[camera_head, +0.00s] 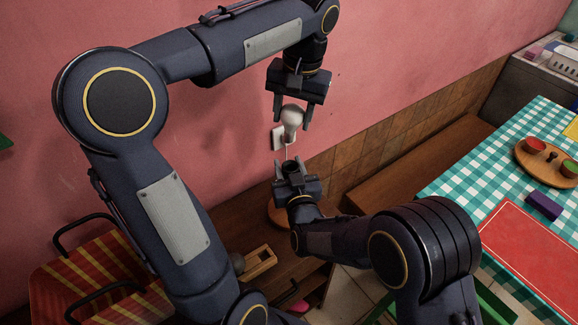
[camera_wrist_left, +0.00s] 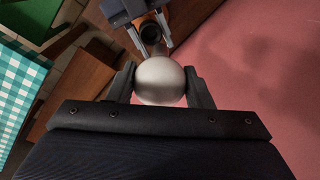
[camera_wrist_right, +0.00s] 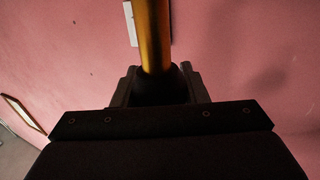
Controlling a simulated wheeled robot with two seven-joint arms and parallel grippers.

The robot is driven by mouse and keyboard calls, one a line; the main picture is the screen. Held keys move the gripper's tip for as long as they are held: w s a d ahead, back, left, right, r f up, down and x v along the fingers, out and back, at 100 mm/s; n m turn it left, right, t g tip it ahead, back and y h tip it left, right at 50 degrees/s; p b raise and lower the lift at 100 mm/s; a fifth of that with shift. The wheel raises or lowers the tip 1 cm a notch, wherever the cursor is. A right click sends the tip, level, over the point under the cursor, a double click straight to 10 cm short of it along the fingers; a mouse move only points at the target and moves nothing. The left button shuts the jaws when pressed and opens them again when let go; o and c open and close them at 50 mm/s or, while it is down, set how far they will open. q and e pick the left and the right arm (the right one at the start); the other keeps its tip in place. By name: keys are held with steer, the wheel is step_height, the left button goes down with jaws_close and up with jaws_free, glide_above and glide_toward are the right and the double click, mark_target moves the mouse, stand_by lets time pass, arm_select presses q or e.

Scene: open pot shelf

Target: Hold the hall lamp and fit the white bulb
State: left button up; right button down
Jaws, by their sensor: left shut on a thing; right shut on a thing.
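The white bulb (camera_head: 292,117) is between the fingers of my left gripper (camera_head: 291,112), which is shut on it and points down. In the left wrist view the bulb's round white end (camera_wrist_left: 160,80) faces the camera. Below it, my right gripper (camera_head: 293,172) points up and is shut on the hall lamp at its dark round socket (camera_head: 290,167). The open socket (camera_wrist_left: 150,33) also shows in the left wrist view. In the right wrist view the lamp's golden stem (camera_wrist_right: 153,35) runs up from the dark part. Bulb and socket are apart, with a clear gap.
A white wall plate (camera_head: 278,138) is on the pink wall behind the bulb. A wooden bench (camera_head: 420,165) runs along the wall. At right, a table with a checked cloth (camera_head: 460,180) holds a round board (camera_head: 530,165) and a red mat. A small wooden box (camera_head: 258,262) lies below.

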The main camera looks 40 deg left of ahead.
mark_target(290, 132)
arm_select(q)
steer(key=f, duration=0.1)
steer(key=f+t, duration=0.1)
steer(key=f, duration=0.1)
steer(key=shift+s+a+f+t+h, duration=0.1)
steer(key=shift+s+f+t+h, duration=0.2)
steer(key=shift+f, duration=1.65)
steer(key=shift+f, duration=0.25)
steer(key=shift+f, duration=0.7)
steer(key=shift+f, duration=0.85)
stand_by(0.5)
steer(key=o, duration=0.8)
steer(key=shift+o, duration=0.2)
steer(key=shift+r, duration=0.1)
